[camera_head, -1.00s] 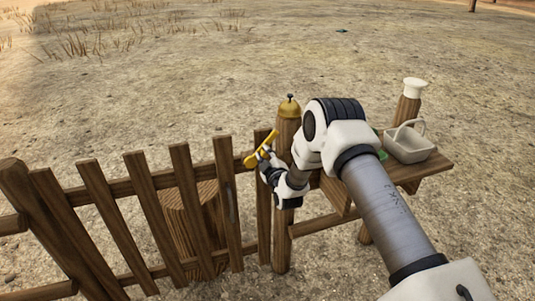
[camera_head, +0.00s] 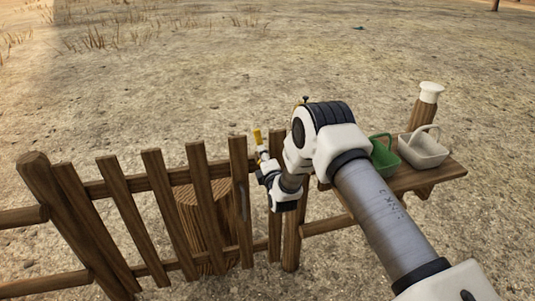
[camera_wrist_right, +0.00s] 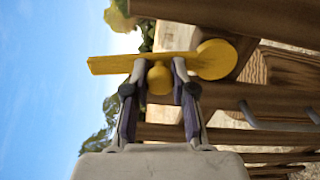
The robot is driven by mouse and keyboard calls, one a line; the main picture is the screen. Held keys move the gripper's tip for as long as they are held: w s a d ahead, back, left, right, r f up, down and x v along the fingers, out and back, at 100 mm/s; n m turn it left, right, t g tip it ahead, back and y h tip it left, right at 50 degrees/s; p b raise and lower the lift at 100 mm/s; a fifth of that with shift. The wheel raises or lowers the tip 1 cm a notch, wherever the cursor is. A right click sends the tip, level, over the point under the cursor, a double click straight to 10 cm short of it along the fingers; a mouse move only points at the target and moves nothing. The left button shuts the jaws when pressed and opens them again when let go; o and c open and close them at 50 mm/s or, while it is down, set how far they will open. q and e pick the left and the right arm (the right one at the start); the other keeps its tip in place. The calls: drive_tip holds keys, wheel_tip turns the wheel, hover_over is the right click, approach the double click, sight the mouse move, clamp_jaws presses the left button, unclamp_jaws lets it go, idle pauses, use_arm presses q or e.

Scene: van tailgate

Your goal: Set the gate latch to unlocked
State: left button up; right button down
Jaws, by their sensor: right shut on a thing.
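The yellow gate latch (camera_head: 257,136) is at the top of the gate (camera_head: 238,165), by the gate's right end. In the right wrist view the latch (camera_wrist_right: 112,65) is a flat yellow bar with a round disc at one end and a knob in its middle. My right gripper (camera_head: 262,153) is at the latch. In the right wrist view its fingers (camera_wrist_right: 160,72) are shut on the knob, one on each side. The bar stands about upright in the head view, its lower part hidden by my gripper. My left gripper is not in view.
My right arm hides most of the gate post and bell. A wooden shelf (camera_head: 440,170) to the right holds a green basket (camera_head: 383,152) and a white basket (camera_head: 424,153). A white-topped post (camera_head: 430,93) stands behind. A stump (camera_head: 190,228) stands behind the gate.

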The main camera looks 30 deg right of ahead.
drive_tip(key=shift+w+a+f+n, duration=0.1)
drive_tip(key=shift+a+f+n, duration=0.1)
drive_tip(key=shift+a+n, duration=0.5)
drive_tip(key=shift+d+n, duration=0.2)
drive_tip(key=shift+n, duration=0.1)
drive_tip(key=c, duration=1)
unclamp_jaws()
drive_tip(key=shift+o, duration=0.2)
drive_tip(key=v, duration=1.2)
